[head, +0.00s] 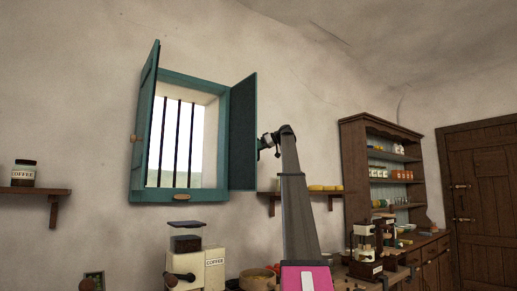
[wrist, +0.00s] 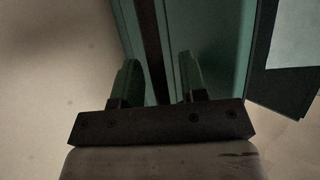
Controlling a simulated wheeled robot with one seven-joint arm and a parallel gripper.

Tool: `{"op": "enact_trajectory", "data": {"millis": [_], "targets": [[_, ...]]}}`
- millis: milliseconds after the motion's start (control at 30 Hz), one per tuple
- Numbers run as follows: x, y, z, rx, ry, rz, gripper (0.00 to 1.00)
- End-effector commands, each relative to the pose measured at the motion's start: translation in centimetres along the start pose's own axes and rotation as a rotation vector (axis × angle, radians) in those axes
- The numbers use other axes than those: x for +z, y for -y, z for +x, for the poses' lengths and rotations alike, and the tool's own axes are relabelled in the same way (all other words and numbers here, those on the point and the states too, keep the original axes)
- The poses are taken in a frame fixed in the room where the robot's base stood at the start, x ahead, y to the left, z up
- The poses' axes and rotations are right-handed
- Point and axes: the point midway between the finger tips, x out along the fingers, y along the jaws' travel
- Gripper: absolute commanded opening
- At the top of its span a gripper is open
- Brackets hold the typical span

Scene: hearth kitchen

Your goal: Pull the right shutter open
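The right shutter (head: 243,132) is a teal panel hinged on the right side of the barred window's teal frame (head: 181,79). It stands swung out from the window, showing its dark face. My gripper (head: 263,147) is at the shutter's outer right edge in the head view, its fingers hard to make out there. In the wrist view its two fingers (wrist: 160,80) are apart, with teal surfaces (wrist: 215,40) ahead and a dark brown upright strip (wrist: 151,45) between them. I cannot tell whether they touch it. No knob shows on the right shutter.
The left shutter (head: 147,115) stands open, with a wooden knob (head: 135,138). A small shelf (head: 270,196) lies below and right of the window. A dresser (head: 354,165) is to the right.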

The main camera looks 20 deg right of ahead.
Motion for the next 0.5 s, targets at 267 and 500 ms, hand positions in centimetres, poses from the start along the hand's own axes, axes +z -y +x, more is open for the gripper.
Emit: {"op": "enact_trajectory", "data": {"millis": [267,500], "targets": [[0.0,0.0,-2.2,0.001,0.0,0.0,0.39],[0.0,-0.1,-6.6,0.002,0.0,0.0,0.39]]}}
